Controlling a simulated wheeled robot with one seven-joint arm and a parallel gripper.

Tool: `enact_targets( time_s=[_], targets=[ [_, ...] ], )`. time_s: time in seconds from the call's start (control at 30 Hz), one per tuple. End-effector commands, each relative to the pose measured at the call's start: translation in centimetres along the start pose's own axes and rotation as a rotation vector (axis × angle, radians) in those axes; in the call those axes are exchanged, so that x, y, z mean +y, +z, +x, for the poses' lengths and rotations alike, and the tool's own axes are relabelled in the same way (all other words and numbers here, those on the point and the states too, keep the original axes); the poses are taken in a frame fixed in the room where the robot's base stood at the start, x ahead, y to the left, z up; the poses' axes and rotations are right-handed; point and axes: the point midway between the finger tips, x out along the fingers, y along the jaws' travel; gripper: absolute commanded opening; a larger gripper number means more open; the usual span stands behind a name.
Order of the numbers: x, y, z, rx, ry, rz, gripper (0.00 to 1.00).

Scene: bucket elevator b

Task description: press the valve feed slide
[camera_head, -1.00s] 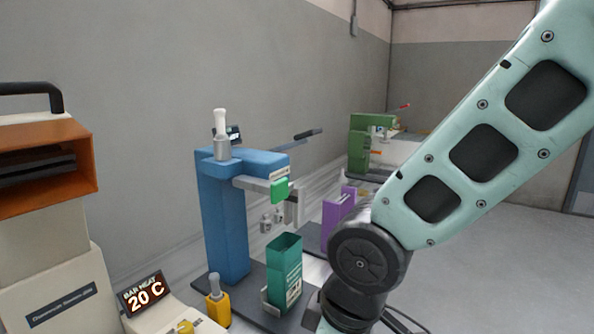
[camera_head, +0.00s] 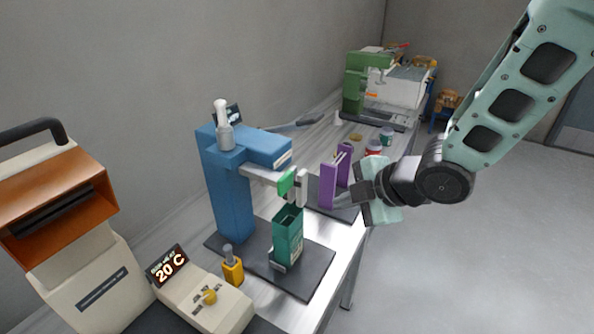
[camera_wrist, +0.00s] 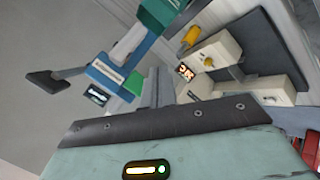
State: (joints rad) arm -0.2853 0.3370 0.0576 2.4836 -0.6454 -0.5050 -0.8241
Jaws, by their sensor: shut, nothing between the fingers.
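A blue machine (camera_head: 230,190) stands on the bench with a pale arm (camera_head: 262,175) reaching out from its head. A small green block (camera_head: 286,184) sits at that arm's end, above a tall green open-topped container (camera_head: 287,238). No part is legibly marked as the valve feed slide, and I cannot tell which it is. My gripper (camera_head: 361,192) is to the right of the green block, near the purple stand, apart from the blue machine. In the wrist view its fingers (camera_wrist: 158,87) are together and empty, with the blue machine (camera_wrist: 108,74) beyond them.
The purple stand (camera_head: 328,186) is close left of my gripper. A yellow bottle (camera_head: 232,268) and a "20 C" display unit (camera_head: 168,265) are front left. A black-handled lever (camera_head: 305,122) sticks out behind. A green machine (camera_head: 355,80) stands farther back. The floor at right is clear.

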Motion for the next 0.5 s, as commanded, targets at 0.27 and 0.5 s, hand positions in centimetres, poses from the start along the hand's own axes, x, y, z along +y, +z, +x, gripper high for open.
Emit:
enact_targets(
  time_s=[0.27, 0.5],
  targets=[
    [-0.02, 0.02, 0.05, 0.001, 0.0, -0.001, 0.0],
    [0.48, -0.51, 0.78, 0.001, -0.001, -0.002, 0.0]
  ],
)
